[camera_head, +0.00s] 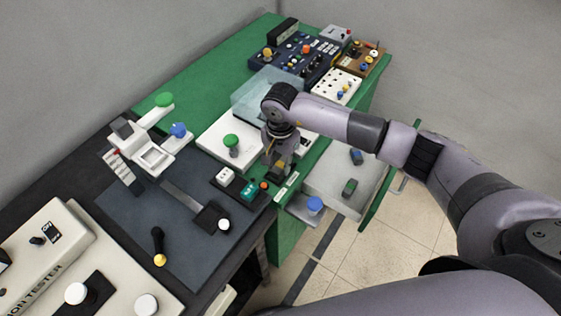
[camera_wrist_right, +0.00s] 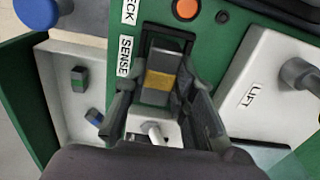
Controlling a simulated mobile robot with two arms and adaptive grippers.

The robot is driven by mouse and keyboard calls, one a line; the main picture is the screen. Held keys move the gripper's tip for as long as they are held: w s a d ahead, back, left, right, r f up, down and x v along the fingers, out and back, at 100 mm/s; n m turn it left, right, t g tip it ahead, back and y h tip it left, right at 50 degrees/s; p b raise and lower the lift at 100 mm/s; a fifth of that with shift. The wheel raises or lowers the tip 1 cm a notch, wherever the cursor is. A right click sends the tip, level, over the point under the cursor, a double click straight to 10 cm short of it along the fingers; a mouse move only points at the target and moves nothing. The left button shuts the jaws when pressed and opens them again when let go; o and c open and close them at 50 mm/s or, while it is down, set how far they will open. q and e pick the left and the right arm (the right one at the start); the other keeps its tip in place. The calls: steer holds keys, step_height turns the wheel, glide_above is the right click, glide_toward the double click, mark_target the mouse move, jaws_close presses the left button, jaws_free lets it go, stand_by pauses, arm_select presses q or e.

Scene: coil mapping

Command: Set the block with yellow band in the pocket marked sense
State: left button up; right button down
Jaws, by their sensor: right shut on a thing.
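The block with the yellow band (camera_wrist_right: 160,80) is dark grey and sits between the fingers of my right gripper (camera_wrist_right: 160,103) in the wrist view. The gripper is shut on it. A black-rimmed pocket (camera_wrist_right: 168,31) beside the label SENSE (camera_wrist_right: 125,56) lies directly behind and around the block's far end. I cannot tell whether the block is seated or held just above it. In the head view my right gripper (camera_head: 278,170) points down at the front edge of the green bench and hides the block and pocket. My left gripper is not in view.
A white tray (camera_head: 326,190) at the bench front holds a green-banded block (camera_head: 350,187) and a blue-banded block (camera_head: 356,157). An orange button (camera_wrist_right: 185,9) and a white plate marked LIFT (camera_wrist_right: 262,75) are close to the pocket. A clear cover (camera_head: 255,92) stands behind.

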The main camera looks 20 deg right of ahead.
mark_target(280, 165)
steer(key=shift+f, duration=0.2)
steer(key=c, duration=1.3)
jaws_free()
steer(key=shift+r, duration=0.1)
steer(key=shift+r, duration=0.5)
step_height(280, 165, up, 11)
steer(key=b, duration=0.3)
steer(key=shift+r, duration=0.15)
